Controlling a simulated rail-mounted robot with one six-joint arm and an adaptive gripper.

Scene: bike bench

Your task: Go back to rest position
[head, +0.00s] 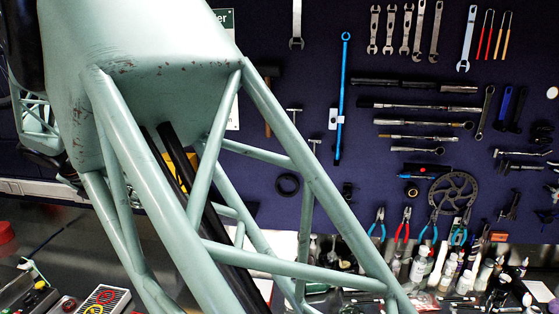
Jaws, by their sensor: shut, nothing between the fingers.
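My gripper is not in view in the head view. Its position and surroundings cannot be seen. A large pale green tubular structure crosses the left and middle of the picture and hides much of what lies behind it.
A dark purple tool wall (300,75) stands behind, hung with several wrenches, a long blue tool (342,95), pliers (403,224) and a disc rotor (453,194). Below it, several bottles (419,263) crowd the bench. A panel with coloured buttons (104,300) is at lower left.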

